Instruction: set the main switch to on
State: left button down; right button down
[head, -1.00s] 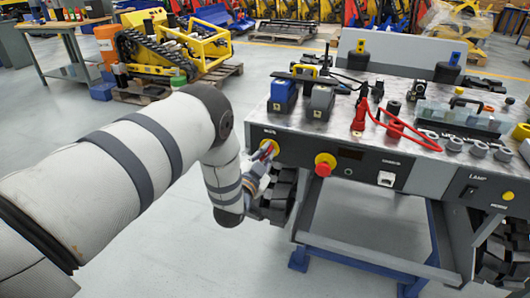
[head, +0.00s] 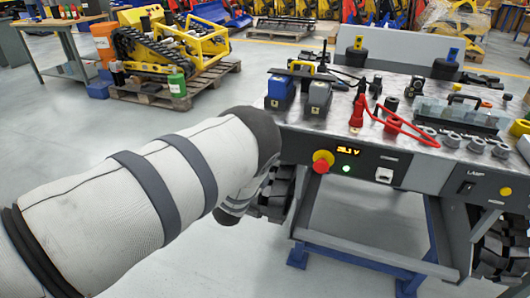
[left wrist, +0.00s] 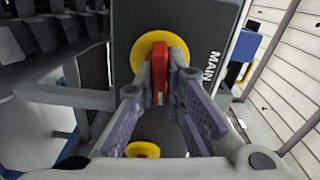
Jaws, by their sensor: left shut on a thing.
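The main switch has a red handle (left wrist: 159,68) on a yellow disc (left wrist: 146,46), beside the label MAIN on the dark panel (left wrist: 196,30). My left gripper (left wrist: 161,84) is shut on the red handle, one finger on each side. The handle points roughly along the line of the label's lettering. In the head view the switch and the left gripper are hidden behind my left arm. On the panel there, a display (head: 347,151) glows with a voltage reading and a small lamp (head: 346,169) is green. My right gripper is not in view.
A red button on a yellow collar (head: 322,162) sits beside the display. A LAMP switch (head: 467,188) is further right. The carrier's top (head: 390,95) holds blue and grey connectors, a red cable (head: 400,125) and several round fittings. A tracked yellow machine (head: 165,50) stands behind on a pallet.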

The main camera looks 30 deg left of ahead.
pick_arm(q)
jog(key=shift+f+m, duration=0.15)
jog(key=shift+m, duration=0.45)
jog(key=c, duration=1.7)
grip_release()
jog(key=shift+s, duration=0.1)
jog(key=v, duration=1.2)
jog(key=shift+a, duration=0.1)
